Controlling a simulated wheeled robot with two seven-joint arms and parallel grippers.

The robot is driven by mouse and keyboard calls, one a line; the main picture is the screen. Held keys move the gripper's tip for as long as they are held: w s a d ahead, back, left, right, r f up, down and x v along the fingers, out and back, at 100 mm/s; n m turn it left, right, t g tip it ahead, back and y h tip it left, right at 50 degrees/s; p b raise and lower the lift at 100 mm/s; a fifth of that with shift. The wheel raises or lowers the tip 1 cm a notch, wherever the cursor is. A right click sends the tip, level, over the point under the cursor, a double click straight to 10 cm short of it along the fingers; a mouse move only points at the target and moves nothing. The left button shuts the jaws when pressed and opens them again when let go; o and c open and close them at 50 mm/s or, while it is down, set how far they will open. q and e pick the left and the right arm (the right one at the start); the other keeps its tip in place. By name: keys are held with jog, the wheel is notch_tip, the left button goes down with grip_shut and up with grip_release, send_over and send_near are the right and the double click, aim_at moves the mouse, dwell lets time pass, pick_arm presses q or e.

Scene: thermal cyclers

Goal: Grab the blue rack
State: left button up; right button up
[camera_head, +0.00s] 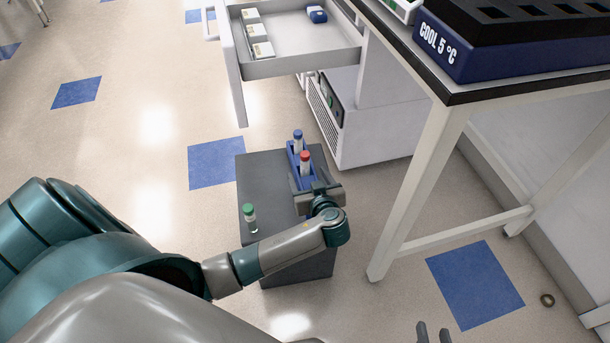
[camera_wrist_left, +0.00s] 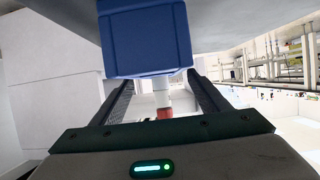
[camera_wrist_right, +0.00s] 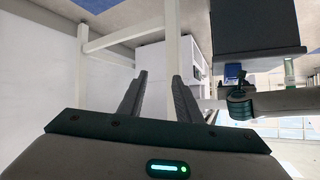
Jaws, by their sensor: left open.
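The blue rack (camera_head: 292,158) stands on the grey block, with a blue-capped tube (camera_head: 298,141) and a red-capped tube (camera_head: 305,161) in it. My left gripper (camera_head: 313,187) is open at the rack's near end. In the left wrist view the rack (camera_wrist_left: 146,40) fills the top middle, close to the fingertips, and the red cap (camera_wrist_left: 164,113) shows between the fingers. Contact between fingers and rack cannot be told. My right gripper (camera_head: 433,333) is open and empty at the bottom edge, away from the rack; its fingers also show in the right wrist view (camera_wrist_right: 157,85).
A green-capped tube (camera_head: 250,217) stands on the grey block (camera_head: 262,185), left of the rack. An open drawer (camera_head: 292,67) with small boxes is behind. A table (camera_head: 437,131) with a "COOL 5 °C" block (camera_head: 480,52) stands at right, its leg near the block. Floor at left is clear.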

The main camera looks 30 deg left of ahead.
pick_arm(q)
jog(key=shift+x, duration=1.15)
grip_shut()
